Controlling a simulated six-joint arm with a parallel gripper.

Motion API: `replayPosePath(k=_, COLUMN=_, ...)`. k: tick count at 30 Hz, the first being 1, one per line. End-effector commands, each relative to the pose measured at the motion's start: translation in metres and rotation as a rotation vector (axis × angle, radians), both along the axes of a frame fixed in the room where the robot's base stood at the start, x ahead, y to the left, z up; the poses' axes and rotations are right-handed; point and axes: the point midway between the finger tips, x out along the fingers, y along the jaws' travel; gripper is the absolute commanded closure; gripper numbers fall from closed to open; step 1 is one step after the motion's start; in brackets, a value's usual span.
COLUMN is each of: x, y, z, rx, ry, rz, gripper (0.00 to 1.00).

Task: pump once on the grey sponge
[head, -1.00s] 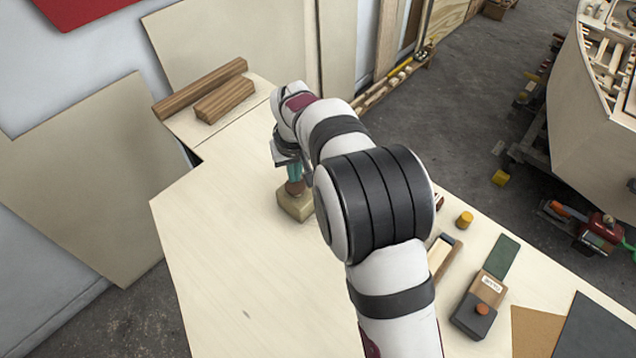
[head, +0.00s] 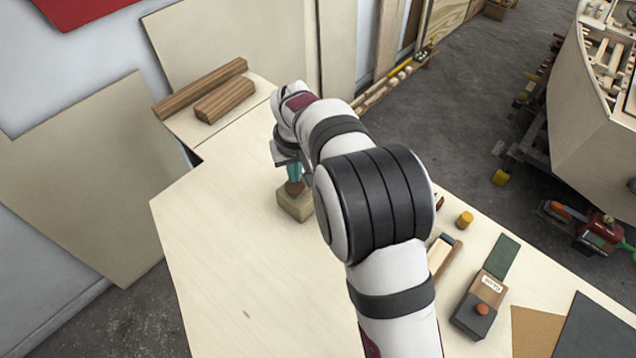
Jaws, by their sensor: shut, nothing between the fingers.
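My gripper (head: 294,170) points down at the far middle of the pale bench, shut and partly hidden by my own wrist. Just below it is a reddish-brown rounded part (head: 295,188) on top of a tan block (head: 294,205) standing on the bench. The gripper is at or very close to this top; I cannot tell whether they touch. The block's right side is hidden behind my arm. I cannot clearly make out a grey sponge. A dark grey block (head: 466,318) with an orange-brown knob lies at the right, away from the gripper.
Wooden strips (head: 222,98) lie at the bench's far left end. A yellow cylinder (head: 464,219), a wooden-framed piece (head: 441,258), a dark green pad (head: 502,256), and brown and dark sheets (head: 596,325) are to the right of my arm. The bench's left half is clear.

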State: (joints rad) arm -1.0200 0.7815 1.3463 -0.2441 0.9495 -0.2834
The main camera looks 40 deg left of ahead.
Motion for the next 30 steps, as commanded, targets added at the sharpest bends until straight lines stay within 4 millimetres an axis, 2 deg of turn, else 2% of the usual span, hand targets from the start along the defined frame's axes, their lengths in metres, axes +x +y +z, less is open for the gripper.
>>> replayPosePath(k=8, x=0.000, y=0.000, z=-0.002, rx=0.000, ry=0.000, rz=0.000, gripper=1.00)
replayPosePath(k=30, x=0.000, y=0.000, z=-0.028, rx=-0.001, ry=0.000, rz=0.001, gripper=1.00)
